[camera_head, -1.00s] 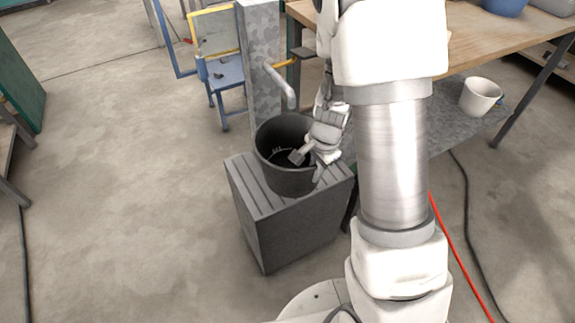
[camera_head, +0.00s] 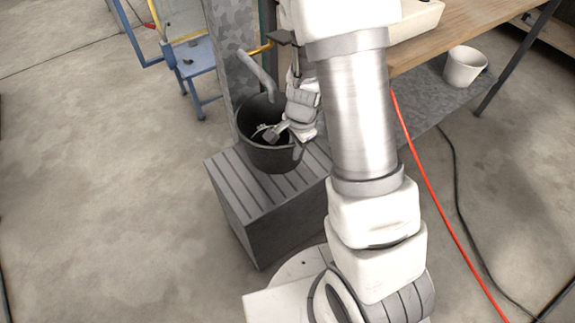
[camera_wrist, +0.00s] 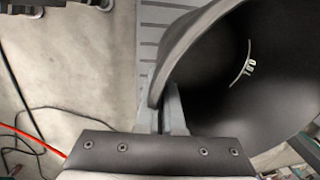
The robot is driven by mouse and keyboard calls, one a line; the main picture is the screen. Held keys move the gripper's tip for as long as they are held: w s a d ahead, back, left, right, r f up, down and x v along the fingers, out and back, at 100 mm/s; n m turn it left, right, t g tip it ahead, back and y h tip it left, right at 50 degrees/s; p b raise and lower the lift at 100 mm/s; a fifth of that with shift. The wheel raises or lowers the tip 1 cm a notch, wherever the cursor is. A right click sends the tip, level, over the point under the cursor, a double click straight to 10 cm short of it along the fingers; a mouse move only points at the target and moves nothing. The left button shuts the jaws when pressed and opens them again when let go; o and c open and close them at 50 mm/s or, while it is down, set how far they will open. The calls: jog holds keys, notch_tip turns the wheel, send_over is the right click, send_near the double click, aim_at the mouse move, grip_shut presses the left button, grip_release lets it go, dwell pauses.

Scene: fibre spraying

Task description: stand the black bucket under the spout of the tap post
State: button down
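The black bucket (camera_head: 262,158) is upright over the grey slatted block, close against the tap post (camera_head: 226,60). I cannot tell whether its base touches the slats. The spout (camera_head: 258,72) of the tap post slopes down, and its tip shows over the far part of the bucket's opening. My gripper (camera_head: 286,143) is at the bucket's right side, shut on its rim, one finger inside and one outside. In the wrist view the bucket (camera_wrist: 255,85) fills the right side, its rim between the fingers (camera_wrist: 162,110). White marks show on its inner wall.
The slatted block (camera_head: 235,185) stands below the bucket, its near slats bare. A wooden workbench (camera_head: 455,32) is at the right, with a white pot (camera_head: 465,67) on its lower shelf. A blue chair (camera_head: 195,60) stands behind the post. A red hose (camera_head: 425,165) crosses the floor.

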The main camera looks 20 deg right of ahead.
notch_tip(320, 180, down, 7)
jog(key=b, duration=0.3)
jog(key=shift+f, duration=0.15)
jog(key=shift+f+b, duration=0.25)
jog(key=shift+b, duration=0.05)
jog(key=c, duration=1)
grip_release()
jog(key=shift+r, duration=0.1)
jog(key=shift+c, duration=0.2)
jog(key=shift+r, duration=0.1)
